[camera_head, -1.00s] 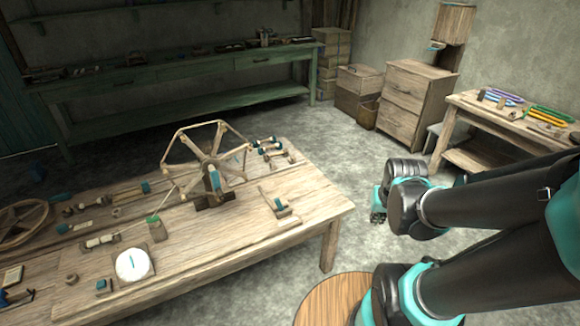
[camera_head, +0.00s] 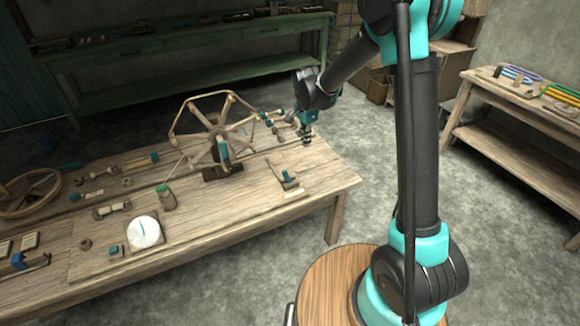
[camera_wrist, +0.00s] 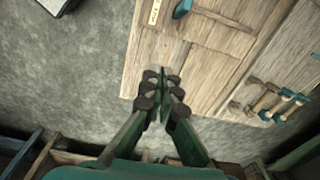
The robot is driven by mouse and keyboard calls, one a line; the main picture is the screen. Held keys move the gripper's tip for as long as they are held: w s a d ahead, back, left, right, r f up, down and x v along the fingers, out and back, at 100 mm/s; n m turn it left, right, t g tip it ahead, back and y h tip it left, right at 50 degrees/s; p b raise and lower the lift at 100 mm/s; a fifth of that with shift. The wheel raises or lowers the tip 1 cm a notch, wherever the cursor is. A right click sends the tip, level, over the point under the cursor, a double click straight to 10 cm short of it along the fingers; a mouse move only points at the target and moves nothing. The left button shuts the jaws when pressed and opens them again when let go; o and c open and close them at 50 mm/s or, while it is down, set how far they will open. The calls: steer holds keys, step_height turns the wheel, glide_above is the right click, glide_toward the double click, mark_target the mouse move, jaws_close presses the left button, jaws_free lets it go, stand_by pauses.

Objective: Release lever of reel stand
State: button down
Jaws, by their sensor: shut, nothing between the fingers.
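The reel stand (camera_head: 222,171) is on the wooden bench, carrying a six-sided wooden reel (camera_head: 176,117). A teal upright piece (camera_head: 224,152) shows at the front of its hub; I cannot tell whether it is the lever. A small wooden block with a teal piece (camera_head: 288,177) is to its right; the teal piece also shows at the top of the wrist view (camera_wrist: 182,8). My gripper (camera_head: 307,138) is to the right of the reel, above the bench's far right part, touching nothing visible. In the wrist view its fingers (camera_wrist: 160,88) are together and empty.
Teal-ended bobbins (camera_wrist: 267,103) lie near the bench edge by my gripper. A side table (camera_head: 520,105) stands at right. Floor beyond the bench is clear.

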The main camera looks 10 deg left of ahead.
mark_target(285, 170)
steer(key=shift+m, duration=0.5)
steer(key=shift+s+a+f, duration=0.1)
steer(key=shift+a+f, duration=0.85)
steer(key=shift+f, duration=1.2)
steer(key=shift+s+a+f, duration=0.15)
steer(key=shift+a+f, duration=0.85)
steer(key=shift+f, duration=1.1)
steer(key=shift+s+a+f, duration=0.1)
steer(key=shift+a+f, duration=0.85)
steer(key=shift+f, duration=1.2)
steer(key=shift+s+a+f, duration=0.2)
steer(key=shift+s+a, duration=0.5)
steer(key=shift+a, duration=0.35)
